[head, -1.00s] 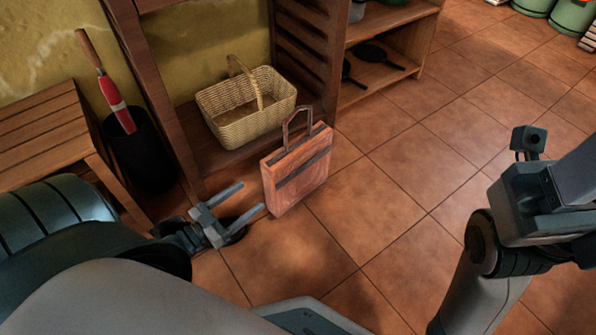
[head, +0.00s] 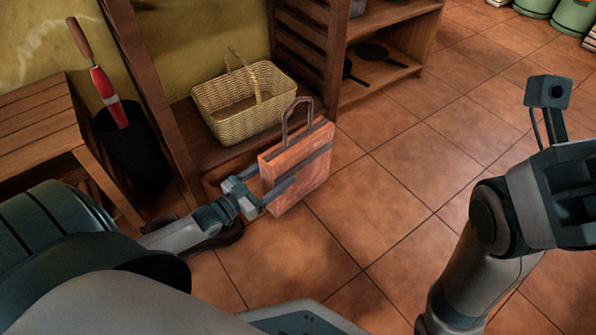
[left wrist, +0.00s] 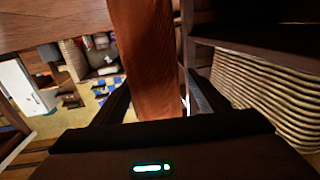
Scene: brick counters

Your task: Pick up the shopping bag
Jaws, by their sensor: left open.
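The shopping bag (head: 292,190), reddish-brown with a dark band and a looped handle (head: 296,117), stands upright on the tiled floor. My left gripper (head: 276,176) is open at the bag's left side. One finger lies across the bag's front face and the other goes behind its edge. In the left wrist view the bag's narrow side (left wrist: 148,60) stands between the two open fingers (left wrist: 160,98); whether they touch it I cannot tell. My right arm is at the right, but its fingers are out of the picture.
A wicker basket (head: 243,106) sits on the low shelf right behind the bag. Dark pans (head: 372,52) lie on a shelf. Floor to the right is clear.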

